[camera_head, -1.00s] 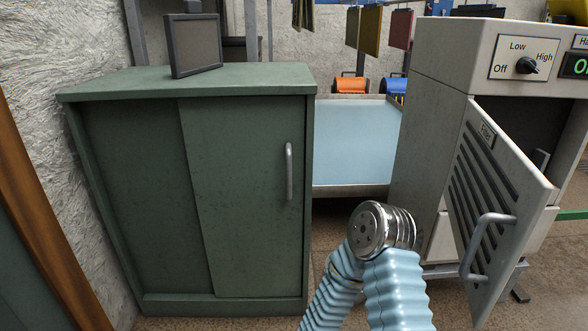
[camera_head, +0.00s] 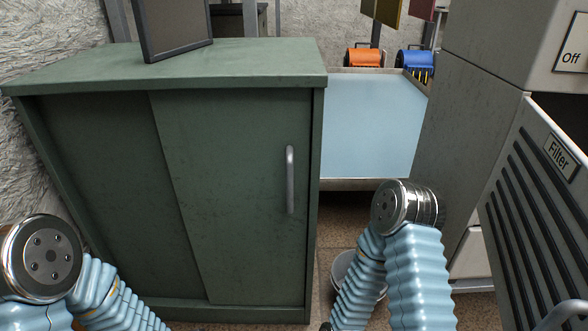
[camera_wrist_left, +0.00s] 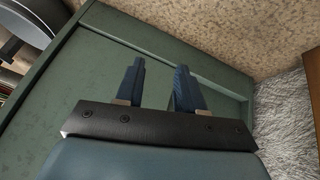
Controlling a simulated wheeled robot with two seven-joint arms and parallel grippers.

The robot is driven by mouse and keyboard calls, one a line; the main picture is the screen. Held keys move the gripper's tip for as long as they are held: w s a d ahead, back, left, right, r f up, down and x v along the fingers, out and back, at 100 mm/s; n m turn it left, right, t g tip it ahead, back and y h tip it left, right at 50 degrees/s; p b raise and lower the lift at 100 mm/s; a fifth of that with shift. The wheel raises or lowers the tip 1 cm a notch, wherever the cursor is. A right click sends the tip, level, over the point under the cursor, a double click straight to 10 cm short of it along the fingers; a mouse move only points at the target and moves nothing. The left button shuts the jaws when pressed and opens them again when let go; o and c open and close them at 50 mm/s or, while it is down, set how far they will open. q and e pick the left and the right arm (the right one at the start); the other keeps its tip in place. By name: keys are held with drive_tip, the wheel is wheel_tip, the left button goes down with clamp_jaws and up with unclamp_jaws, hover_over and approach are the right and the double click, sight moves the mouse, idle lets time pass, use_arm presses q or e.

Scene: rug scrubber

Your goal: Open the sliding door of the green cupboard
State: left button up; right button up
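The green cupboard (camera_head: 50,85) stands in front of me at the left in the head view. Its sliding door (camera_head: 230,190) covers the right half of the front, with a darker panel (camera_head: 100,180) at the left. A vertical grey handle (camera_head: 290,180) sits near the door's right edge. In the left wrist view my left gripper (camera_wrist_left: 158,82) has two blue fingers apart with nothing between them. Green cupboard surface (camera_wrist_left: 110,60) lies beyond the fingers. The left gripper is out of the head view; only the arm shows low at the left. My right gripper is not in view.
A grey machine (camera_head: 470,130) stands at the right, its vented filter door (camera_head: 530,210) swung open toward me. A dark framed panel (camera_head: 172,25) stands on the cupboard top. A pale blue tray (camera_head: 365,125) lies behind. A bucket (camera_head: 345,268) is on the floor.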

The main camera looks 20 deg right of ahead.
use_arm(q)
drive_tip(key=w+d+r+m+t+p, duration=0.1)
drive_tip(key=w+d+r+m+t, duration=0.25)
drive_tip(key=r, duration=0.65)
drive_tip(key=m+t+h+p, duration=0.1)
drive_tip(key=t+h+p, duration=0.2)
drive_tip(key=t+h, duration=0.3)
approach(289, 181)
drive_tip(key=shift+t+y, duration=0.4)
drive_tip(key=shift+t, duration=0.15)
drive_tip(key=x, duration=1)
drive_tip(key=shift+w+d+f, duration=0.15)
drive_tip(key=shift+d+f, duration=0.1)
drive_tip(key=shift+d, duration=0.2)
clamp_jaws()
